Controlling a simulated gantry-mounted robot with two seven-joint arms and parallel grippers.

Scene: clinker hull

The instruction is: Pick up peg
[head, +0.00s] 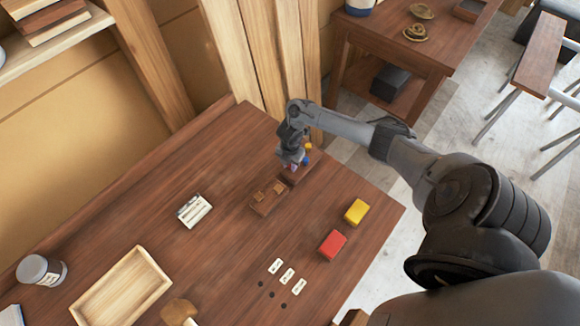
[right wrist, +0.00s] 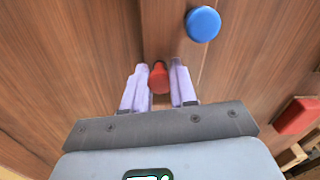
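My right gripper (head: 292,162) points down over a small dark wooden block (head: 297,176) at the table's far right edge. In the right wrist view its two pale fingers (right wrist: 158,80) stand close on either side of a red peg (right wrist: 158,76). Whether they press on it is not clear. A blue peg (right wrist: 203,24) stands a little beyond and to the right of the fingers. It also shows beside the gripper in the head view (head: 307,161). A yellow peg (head: 309,147) shows just behind. My left gripper is out of view.
A second brown block (head: 268,196) lies just left of the gripper. Yellow (head: 356,211) and red (head: 332,244) boxes lie nearer. White tiles (head: 287,276), a wooden tray (head: 122,289) and a grey jar (head: 40,270) stand farther left and nearer.

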